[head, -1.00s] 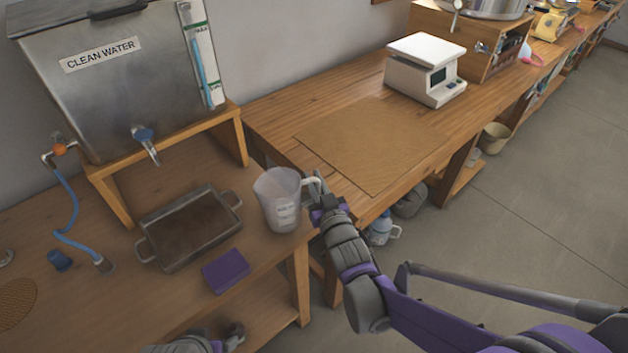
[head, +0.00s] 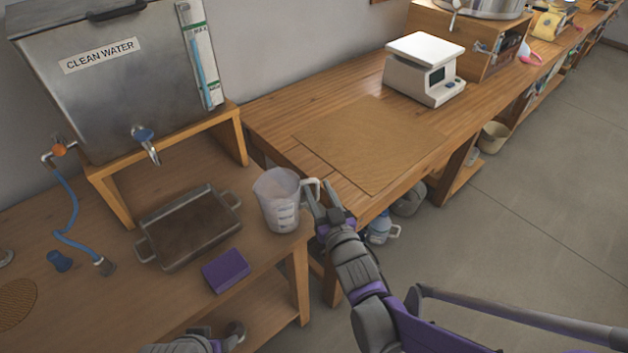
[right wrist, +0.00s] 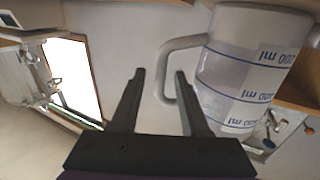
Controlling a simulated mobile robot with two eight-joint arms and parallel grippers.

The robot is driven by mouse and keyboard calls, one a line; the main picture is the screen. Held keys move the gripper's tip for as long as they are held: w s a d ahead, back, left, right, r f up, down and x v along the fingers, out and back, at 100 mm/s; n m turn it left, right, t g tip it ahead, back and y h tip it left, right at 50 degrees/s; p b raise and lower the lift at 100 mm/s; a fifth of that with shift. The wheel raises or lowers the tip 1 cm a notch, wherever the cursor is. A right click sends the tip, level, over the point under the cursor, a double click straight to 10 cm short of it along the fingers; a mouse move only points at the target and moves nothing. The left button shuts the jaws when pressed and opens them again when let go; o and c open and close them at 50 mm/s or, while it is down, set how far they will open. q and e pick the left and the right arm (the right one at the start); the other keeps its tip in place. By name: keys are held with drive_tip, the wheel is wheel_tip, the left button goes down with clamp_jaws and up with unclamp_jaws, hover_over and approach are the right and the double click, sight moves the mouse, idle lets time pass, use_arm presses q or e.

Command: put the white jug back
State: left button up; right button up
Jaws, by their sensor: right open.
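The white jug (head: 279,203) stands upright on the lower wooden bench near its right end, its handle (head: 311,187) pointing right. My right gripper (head: 318,200) is open just right of the handle in the head view. In the right wrist view the jug (right wrist: 248,75) fills the upper right, with blue volume marks. The open fingers (right wrist: 160,78) there are empty, with the handle (right wrist: 170,72) close by the right finger; whether they touch I cannot tell. My left gripper (head: 228,338) shows only in part at the bottom edge of the head view.
A metal tray (head: 190,262) and a purple sponge (head: 226,271) lie left of the jug. The clean water tank (head: 75,85) with its tap stands behind. The adjoining bench holds a flat brown mat (head: 370,145) and a white scale (head: 425,75); its front area is clear.

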use_arm(q)
drive_tip(key=shift+r, duration=0.2)
use_arm(e)
drive_tip(key=s+d+f+m+g+h, duration=0.1)
drive_tip(key=s+d+f+g, duration=0.2)
drive_tip(key=s, duration=0.6)
drive_tip(key=s+d+f+g+h, duration=0.2)
drive_tip(key=s+d+f+g, duration=0.2)
drive_tip(key=s, duration=0.5)
drive_tip(key=s+d+f+m+g+h, duration=0.1)
drive_tip(key=s+d+f+g, duration=0.3)
drive_tip(key=s, duration=0.6)
drive_tip(key=shift+d+m+g, duration=0.3)
drive_tip(key=shift+d+g, duration=0.15)
drive_tip(key=shift+g, duration=0.45)
drive_tip(key=shift+w+r, duration=0.1)
use_arm(q)
wheel_tip(320, 180, up, 16)
drive_tip(key=w+p, duration=0.1)
drive_tip(key=p, duration=1.4)
drive_tip(key=shift+w+r+t, duration=0.25)
drive_tip(key=shift+w+t, duration=0.05)
drive_tip(key=shift+t, duration=0.1)
use_arm(e)
wheel_tip(320, 180, up, 16)
drive_tip(key=w, duration=0.1)
drive_tip(key=shift+w+r+t, duration=0.2)
drive_tip(key=shift+w+t, duration=0.15)
drive_tip(key=shift+t, duration=0.05)
